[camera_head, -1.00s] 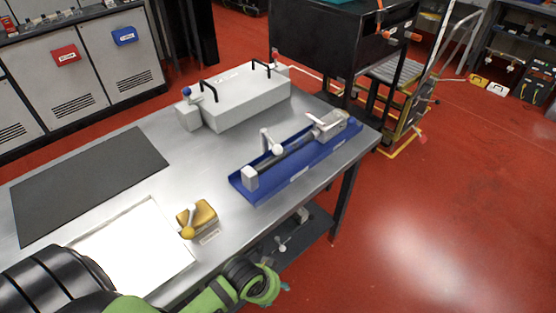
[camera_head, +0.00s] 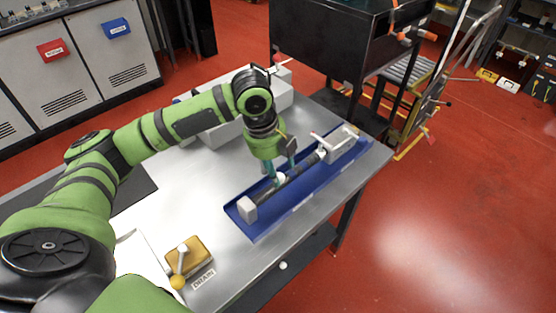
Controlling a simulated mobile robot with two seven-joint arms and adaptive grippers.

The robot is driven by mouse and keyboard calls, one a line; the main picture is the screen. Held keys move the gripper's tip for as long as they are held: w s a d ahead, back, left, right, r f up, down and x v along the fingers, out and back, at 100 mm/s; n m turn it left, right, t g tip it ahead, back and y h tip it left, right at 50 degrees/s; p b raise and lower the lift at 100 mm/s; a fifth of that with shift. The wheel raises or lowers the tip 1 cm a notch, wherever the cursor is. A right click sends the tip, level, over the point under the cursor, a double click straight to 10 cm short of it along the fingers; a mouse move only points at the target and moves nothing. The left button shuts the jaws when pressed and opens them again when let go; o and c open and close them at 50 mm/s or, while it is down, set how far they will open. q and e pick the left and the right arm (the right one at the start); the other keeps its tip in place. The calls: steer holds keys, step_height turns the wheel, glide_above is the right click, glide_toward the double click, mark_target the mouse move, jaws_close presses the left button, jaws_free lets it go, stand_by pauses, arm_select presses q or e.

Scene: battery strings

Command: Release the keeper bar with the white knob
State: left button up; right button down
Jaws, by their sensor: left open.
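A blue tray (camera_head: 250,222) lies on the steel table and holds a dark bar (camera_head: 301,184) between a pale end block (camera_head: 247,208) and a light grey clamp-like piece (camera_head: 331,145). My left arm reaches across from the left. My left gripper (camera_head: 279,177) points down over the middle of the tray, its teal fingers open, around or just beside the white knob (camera_head: 281,178). My right gripper is not in view.
A yellow block with a lever and ball (camera_head: 189,256) sits at the table's front, beside a "DRAIN" label. A light grey box (camera_head: 283,92) stands behind my arm. A black cabinet (camera_head: 330,40) stands beyond the table's far end.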

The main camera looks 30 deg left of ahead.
arm_select(q)
steer(key=shift+w+a+r, duration=0.1)
steer(key=shift+a+r, duration=0.45)
steer(key=shift+r, duration=0.2)
steer(key=shift+m, duration=0.4)
steer(key=p+x, duration=0.1)
steer(key=x, duration=0.4)
steer(key=shift+f, duration=0.75)
steer(key=shift+c, duration=0.4)
jaws_close()
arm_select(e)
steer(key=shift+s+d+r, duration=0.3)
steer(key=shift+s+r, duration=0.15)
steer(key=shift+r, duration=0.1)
